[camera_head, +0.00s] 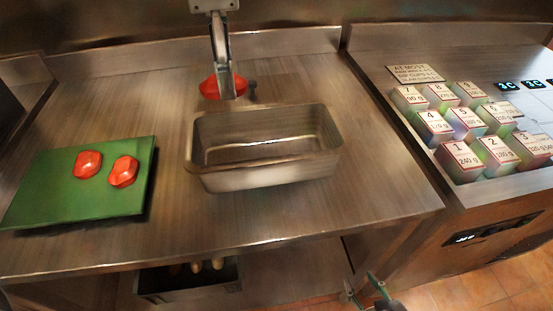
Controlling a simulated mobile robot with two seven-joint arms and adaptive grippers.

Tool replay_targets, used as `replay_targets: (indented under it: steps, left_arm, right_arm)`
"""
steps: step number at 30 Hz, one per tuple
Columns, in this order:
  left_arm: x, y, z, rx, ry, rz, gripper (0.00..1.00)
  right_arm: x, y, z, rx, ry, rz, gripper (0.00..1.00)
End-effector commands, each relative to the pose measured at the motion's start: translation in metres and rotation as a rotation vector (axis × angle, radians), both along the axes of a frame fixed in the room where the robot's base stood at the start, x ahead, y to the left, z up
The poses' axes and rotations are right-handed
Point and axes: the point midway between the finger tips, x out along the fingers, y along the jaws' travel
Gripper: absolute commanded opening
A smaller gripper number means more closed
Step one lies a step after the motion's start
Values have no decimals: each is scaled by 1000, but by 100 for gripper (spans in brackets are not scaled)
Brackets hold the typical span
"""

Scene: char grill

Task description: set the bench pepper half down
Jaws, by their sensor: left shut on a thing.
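A red pepper half (209,88) is at the back of the steel bench, behind the metal pan (265,178). My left gripper (226,92) reaches down over it and is shut on it; the fingers hide part of its right side. I cannot tell whether the pepper half touches the bench (110,100) or hangs just above it. Two more red pepper halves, one left (87,164) and one right (123,171), lie on the green board (60,200). My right gripper (363,289) is low at the bottom edge, in front of the bench, with fingers apart and empty.
The empty-looking pan stands mid-bench, close in front of the held pepper half. Numbered weight boxes (465,122) and a sign (415,75) stand on the right counter. A dark bin (190,288) sits below. Bench right of the pan is clear.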

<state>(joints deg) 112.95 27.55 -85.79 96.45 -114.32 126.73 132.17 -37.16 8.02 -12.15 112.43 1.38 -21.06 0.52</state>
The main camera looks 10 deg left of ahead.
Motion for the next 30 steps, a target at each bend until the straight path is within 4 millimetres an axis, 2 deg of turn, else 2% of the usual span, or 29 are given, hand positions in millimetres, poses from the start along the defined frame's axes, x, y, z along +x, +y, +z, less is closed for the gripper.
replay_targets:
  steps: [4, 7, 18, 22, 25, 30]
  left_arm:
    - [0, 0, -5, 1, 1, 11, 17]
    - [0, 0, -21, 1, 3, 12, 17]
    - [-1, 0, -110, 0, 5, 11, 17]
    - [-1, 0, -137, 0, 4, 12, 17]
    - [0, 0, -150, 0, 1, 11, 17]
    - [0, 0, -160, 0, 1, 12, 17]
  right_arm:
    - [0, 0, -1, 0, 1, 0, 40]
    - [-1, 0, -2, 0, 1, 0, 40]
    - [-2, 0, -6, 0, 5, 1, 40]
    - [-2, 0, -6, 0, 5, 1, 40]
    - [-2, 0, -7, 0, 5, 1, 40]
    - [-2, 0, -7, 0, 5, 1, 40]
